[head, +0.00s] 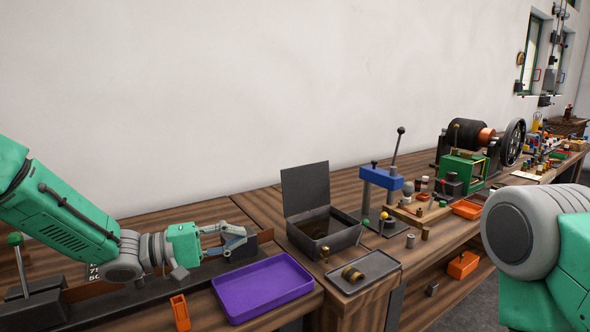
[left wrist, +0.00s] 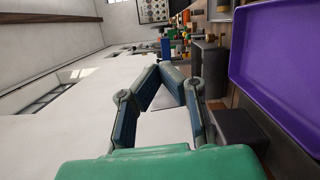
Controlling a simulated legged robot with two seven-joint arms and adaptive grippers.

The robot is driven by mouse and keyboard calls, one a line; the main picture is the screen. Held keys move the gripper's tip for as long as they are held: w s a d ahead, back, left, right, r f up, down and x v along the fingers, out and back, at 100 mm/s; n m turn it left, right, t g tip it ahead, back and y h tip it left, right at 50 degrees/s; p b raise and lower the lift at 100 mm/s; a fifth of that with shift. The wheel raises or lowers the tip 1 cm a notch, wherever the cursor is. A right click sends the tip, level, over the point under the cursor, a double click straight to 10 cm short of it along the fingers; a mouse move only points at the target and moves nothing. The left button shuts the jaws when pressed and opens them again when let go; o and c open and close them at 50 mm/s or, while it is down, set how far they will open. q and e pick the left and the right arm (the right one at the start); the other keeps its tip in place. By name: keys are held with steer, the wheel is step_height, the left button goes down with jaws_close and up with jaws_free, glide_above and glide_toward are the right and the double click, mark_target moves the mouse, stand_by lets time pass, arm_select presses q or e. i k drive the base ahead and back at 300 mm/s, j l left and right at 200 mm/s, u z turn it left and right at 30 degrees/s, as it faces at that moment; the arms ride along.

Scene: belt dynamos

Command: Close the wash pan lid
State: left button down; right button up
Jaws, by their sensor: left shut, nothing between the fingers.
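The wash pan (head: 342,240) is a dark grey square box on the bench, in the middle of the head view. Its flat lid (head: 306,188) stands up, open, at the pan's back edge. Dark contents show inside. My left gripper (head: 243,241) is left of the pan, shut and empty, apart from the lid. Its fingertips (left wrist: 172,76) meet in the left wrist view. My right arm shows at the right edge of the head view, but its gripper is out of view.
A purple tray (head: 262,288) lies in front of my left gripper. A grey tray (head: 364,271) with brass-coloured rings sits before the pan. A blue lever press (head: 382,178) stands close to the pan's right. An orange bin (head: 180,312) is at the front left.

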mark_target(305, 187)
steer(key=i, duration=1.1)
